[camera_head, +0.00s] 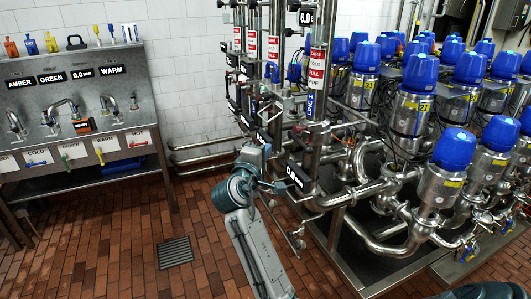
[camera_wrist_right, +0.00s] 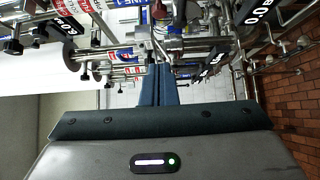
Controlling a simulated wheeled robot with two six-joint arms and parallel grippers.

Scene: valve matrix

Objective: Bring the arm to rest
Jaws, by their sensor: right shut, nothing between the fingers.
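My right arm (camera_head: 250,235) reaches up from the bottom middle of the head view, bent at a teal joint. My right gripper (camera_head: 264,148) is at its far end, in front of the pipe stand with the labelled vertical pipes. In the right wrist view its two blue-grey fingers (camera_wrist_right: 158,85) are together, with nothing between them. They point toward pipes and small valve handles. Whether the fingertips touch a pipe, I cannot tell. My left gripper is not in view.
Pipes with red-and-white labels (camera_head: 317,65) stand close by the right gripper. Blue-capped steel valves (camera_head: 455,150) fill the right side. A steel sink bench (camera_head: 75,85) with taps stands at the left. The brick floor (camera_head: 125,245) around the drain grate (camera_head: 175,252) is clear.

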